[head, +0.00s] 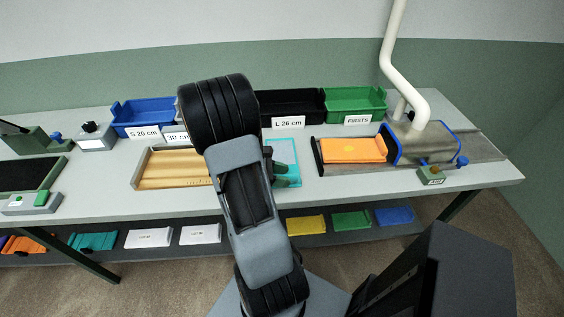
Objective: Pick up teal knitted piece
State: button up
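A teal piece (92,241) lies on the lower shelf at the left, with a small dark spot at its front edge; its knit is too small to make out. On the tabletop, a teal-edged square (283,149) lies just right of my arm and is partly hidden; I cannot tell whether it is a piece or a marked area. My arm rises across the middle of the view and hides most of my gripper. Dark green finger-like parts (285,175) show over the square. I cannot tell whether they are open, shut or holding anything.
Blue (143,118), black (290,105) and green (355,103) bins line the table's back. A wooden tray (172,169) is left of my arm. An orange piece (353,150) lies beside a blue-edged machine (424,144) with a white pipe. The lower shelf holds other coloured pieces.

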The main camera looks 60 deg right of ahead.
grip_shut()
jog(key=shift+r, duration=0.15)
